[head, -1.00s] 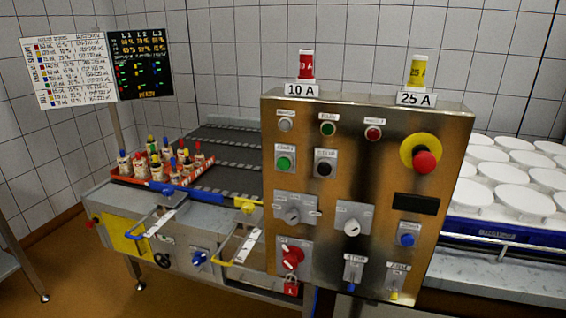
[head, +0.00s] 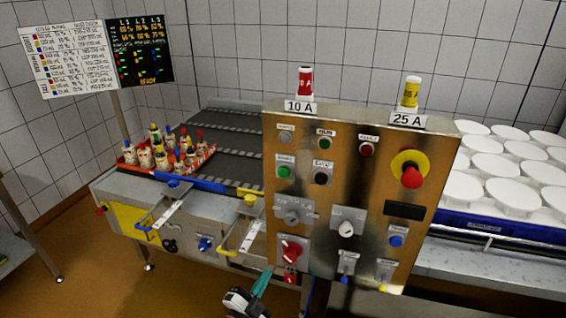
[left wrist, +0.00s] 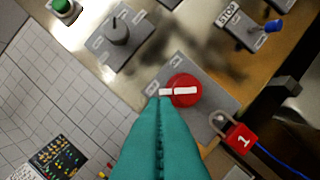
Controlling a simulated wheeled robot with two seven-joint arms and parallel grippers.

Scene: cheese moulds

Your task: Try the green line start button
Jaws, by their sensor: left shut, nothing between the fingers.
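The green button (head: 284,172) sits in a square plate on the left side of the steel control panel (head: 340,265). In the left wrist view a green button (left wrist: 63,6) shows at the top left. My left gripper (head: 262,280) has teal fingers and is low in front of the panel, below the green button. In the left wrist view its shut fingers (left wrist: 160,105) are empty and point at the red rotary switch (left wrist: 185,90). Whether they touch it I cannot tell. My right gripper is not in view.
A red padlock (left wrist: 241,141) hangs beside the red switch. A black button (head: 321,178), a grey selector (head: 292,213) and a red emergency stop (head: 411,176) are on the panel. A conveyor (head: 232,150) with a bottle crate lies left; white moulds (head: 505,165) stand right.

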